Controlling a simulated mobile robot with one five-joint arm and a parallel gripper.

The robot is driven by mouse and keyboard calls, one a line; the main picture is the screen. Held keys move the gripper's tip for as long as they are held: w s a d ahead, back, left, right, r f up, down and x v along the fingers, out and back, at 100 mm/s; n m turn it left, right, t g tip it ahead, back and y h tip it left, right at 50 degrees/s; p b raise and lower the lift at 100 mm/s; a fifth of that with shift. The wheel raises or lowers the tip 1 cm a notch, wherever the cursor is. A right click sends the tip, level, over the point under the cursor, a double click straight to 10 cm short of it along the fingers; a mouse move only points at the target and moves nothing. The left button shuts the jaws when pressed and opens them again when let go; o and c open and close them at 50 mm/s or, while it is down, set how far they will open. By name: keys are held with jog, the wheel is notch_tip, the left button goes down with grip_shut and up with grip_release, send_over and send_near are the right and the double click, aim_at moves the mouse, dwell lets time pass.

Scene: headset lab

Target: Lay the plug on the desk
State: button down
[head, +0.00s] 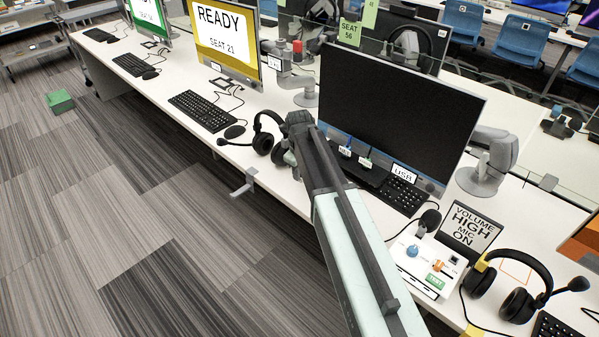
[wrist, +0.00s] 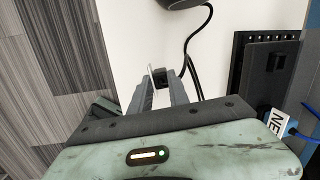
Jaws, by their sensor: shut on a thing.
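My gripper (head: 298,122) reaches over the white desk (head: 262,98), beside the black headset (head: 264,138) in the head view. In the wrist view my gripper (wrist: 164,80) is shut on a small dark piece with a pale edge, which I take as the plug (wrist: 153,76). It is held at the fingertips, over or close to the desk surface (wrist: 135,35); I cannot tell whether it touches. A black cable (wrist: 189,50) runs down from the headset behind the fingers. In the head view the plug is hidden by my gripper.
A dark monitor (head: 390,110) stands right of my arm, with a USB label (head: 404,174) and keyboard (head: 404,195) below. A black slotted panel (wrist: 262,70) and a tag with a blue cable (wrist: 277,121) lie right in the wrist view. The desk's front edge is close on the left.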

jog(key=shift+f+b, duration=0.55)
jog(key=shift+f, duration=0.2)
jog(key=c, duration=1.2)
grip_release()
jog(key=shift+o, duration=0.2)
jog(key=shift+r, duration=0.1)
notch_tip(320, 180, up, 14)
jog(key=s+p, duration=0.1)
jog(key=p, duration=1.2)
jog(key=shift+s+f+p, duration=0.15)
jog(key=shift+f+p, duration=0.05)
jog(key=shift+p, duration=0.2)
